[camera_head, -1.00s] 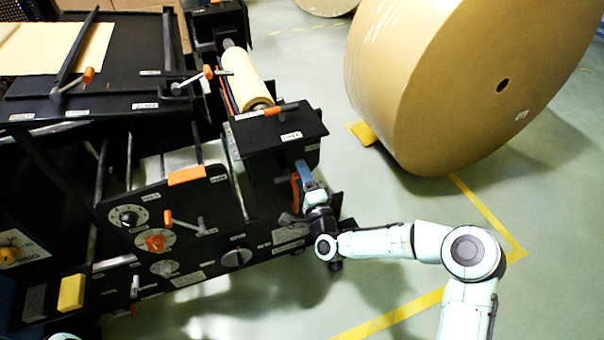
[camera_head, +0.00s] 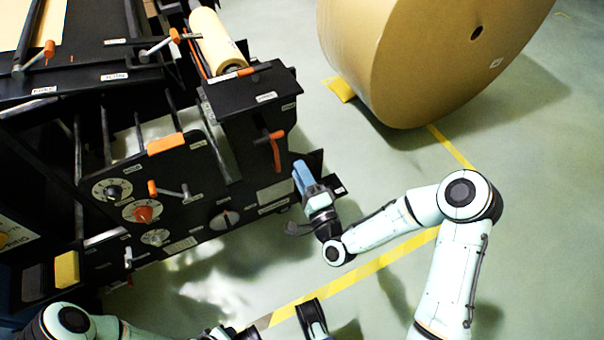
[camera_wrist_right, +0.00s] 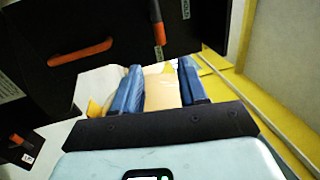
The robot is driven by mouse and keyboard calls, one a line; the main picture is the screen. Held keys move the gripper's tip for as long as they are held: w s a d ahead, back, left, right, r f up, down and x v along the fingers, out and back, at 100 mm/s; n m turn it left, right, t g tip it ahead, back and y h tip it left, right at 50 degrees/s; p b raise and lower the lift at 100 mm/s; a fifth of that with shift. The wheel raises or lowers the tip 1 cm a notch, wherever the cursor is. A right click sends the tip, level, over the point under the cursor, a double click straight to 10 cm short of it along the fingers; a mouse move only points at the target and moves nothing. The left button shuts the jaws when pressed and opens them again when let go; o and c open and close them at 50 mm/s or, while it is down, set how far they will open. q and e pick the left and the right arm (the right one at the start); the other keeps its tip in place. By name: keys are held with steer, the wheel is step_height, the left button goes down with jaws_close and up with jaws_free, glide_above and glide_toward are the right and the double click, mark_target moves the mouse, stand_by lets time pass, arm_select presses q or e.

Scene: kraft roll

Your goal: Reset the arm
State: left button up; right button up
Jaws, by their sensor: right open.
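My right gripper (camera_head: 302,173) is open at the right end of the black machine (camera_head: 235,185), with its blue fingers pointing up in the head view. An orange lever handle (camera_head: 276,150) on the machine's end stands apart from it, to its upper left. In the right wrist view the two blue fingers (camera_wrist_right: 160,88) are spread. A tan surface shows between them; I cannot tell how far behind it lies. An orange handle (camera_wrist_right: 158,24) shows beyond the fingers there. My left arm (camera_head: 70,322) shows at the bottom left of the head view; its finger state is unclear.
A large kraft roll (camera_head: 420,70) stands on the floor at the upper right, with a yellow wedge (camera_head: 340,90) beside its base. A small roll (camera_head: 215,40) is mounted on the machine. Yellow floor lines (camera_head: 385,258) cross the clear green floor.

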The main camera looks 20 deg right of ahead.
steer(key=shift+s+f, duration=0.1)
stand_by(0.5)
